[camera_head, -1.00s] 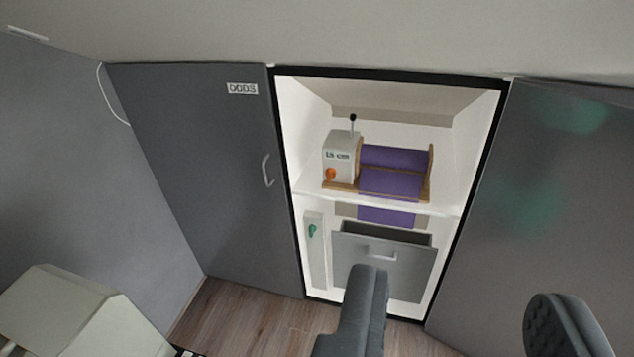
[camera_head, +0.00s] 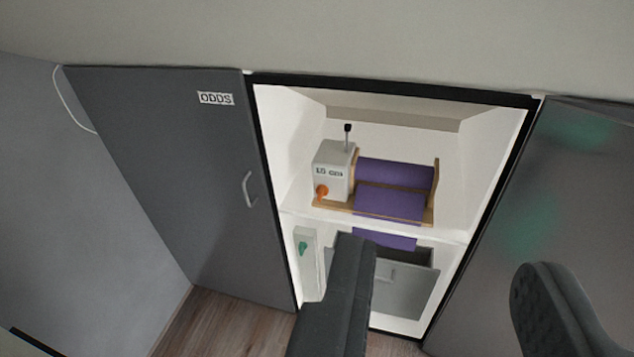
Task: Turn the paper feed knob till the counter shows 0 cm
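The paper feed unit stands on the shelf of the open cupboard. It has a white box (camera_head: 331,172) with an orange knob (camera_head: 321,191) low on its front and a black-tipped lever (camera_head: 347,136) on top. The counter (camera_head: 329,171) shows a number in cm, too small to read surely. A purple paper roll (camera_head: 395,174) sits in a wooden frame, its sheet hanging over the shelf edge. My gripper (camera_head: 435,285) is open, its two dark fingers wide apart and empty. It is well short of the cupboard and touches nothing; the left finger covers part of the drawer.
A grey door labelled ODDS (camera_head: 165,180) is left of the opening; another grey panel (camera_head: 575,200) is at the right. Below the shelf are a grey drawer (camera_head: 405,290), pulled out, and a white panel with a green handle (camera_head: 303,246). Wood floor (camera_head: 225,315) shows below.

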